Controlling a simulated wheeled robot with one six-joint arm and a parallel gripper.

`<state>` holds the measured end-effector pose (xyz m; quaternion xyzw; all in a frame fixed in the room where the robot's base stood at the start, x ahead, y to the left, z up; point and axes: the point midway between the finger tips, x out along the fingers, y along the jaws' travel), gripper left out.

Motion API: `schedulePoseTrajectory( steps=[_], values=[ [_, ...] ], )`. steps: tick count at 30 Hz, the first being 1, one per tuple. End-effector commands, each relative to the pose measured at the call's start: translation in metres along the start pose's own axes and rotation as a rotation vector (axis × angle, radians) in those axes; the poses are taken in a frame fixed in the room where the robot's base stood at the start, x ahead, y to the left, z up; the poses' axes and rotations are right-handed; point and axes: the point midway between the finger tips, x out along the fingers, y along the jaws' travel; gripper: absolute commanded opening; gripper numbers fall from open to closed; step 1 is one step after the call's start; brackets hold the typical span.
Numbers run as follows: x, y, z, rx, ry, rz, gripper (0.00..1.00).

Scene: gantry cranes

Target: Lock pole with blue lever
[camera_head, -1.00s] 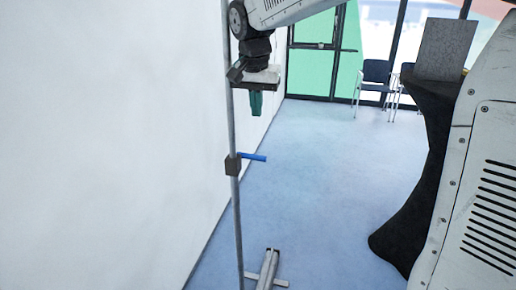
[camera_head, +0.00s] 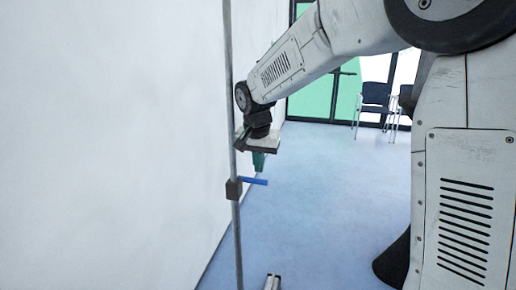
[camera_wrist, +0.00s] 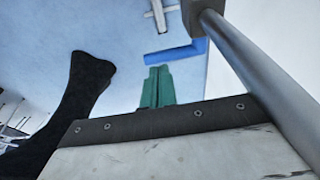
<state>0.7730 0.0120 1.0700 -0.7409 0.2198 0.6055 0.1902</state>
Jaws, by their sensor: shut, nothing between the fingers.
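The grey pole (camera_head: 238,240) stands upright near the white wall. A dark clamp block (camera_head: 233,189) sits around it, and the blue lever (camera_head: 253,181) sticks out from the block to the right, about level. My gripper (camera_head: 259,165) points down, its green fingers shut and empty, just above the lever in the head view. In the wrist view my gripper (camera_wrist: 158,72) is close to the lever (camera_wrist: 178,52), with a small gap in the picture. Whether they touch is unclear. The pole (camera_wrist: 265,80) runs along the right side there, with the block (camera_wrist: 194,14) at the top.
The white wall (camera_head: 110,150) is close on the left. A metal foot (camera_head: 272,282) stands on the blue floor (camera_head: 310,200). Dark chairs (camera_head: 376,100) stand at the back by the glass door. A black-draped shape (camera_wrist: 85,95) shows at left in the wrist view.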

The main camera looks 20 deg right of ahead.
Motion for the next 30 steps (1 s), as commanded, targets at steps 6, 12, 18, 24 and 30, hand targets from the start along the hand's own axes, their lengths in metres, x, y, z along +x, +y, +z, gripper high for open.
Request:
schedulePoseTrajectory(
  steps=[6,12,18,24,30],
  values=[
    [0.026,0.0,0.0,-0.001,0.0,0.001,0.0],
    [0.032,0.0,0.0,-0.001,0.001,0.0,0.0],
    [0.031,0.0,0.0,-0.001,0.001,0.0,0.0],
    [0.032,0.001,0.0,0.003,0.0,-0.014,0.0],
    [0.037,0.004,0.001,0.019,0.0,-0.082,0.0]
  ],
)
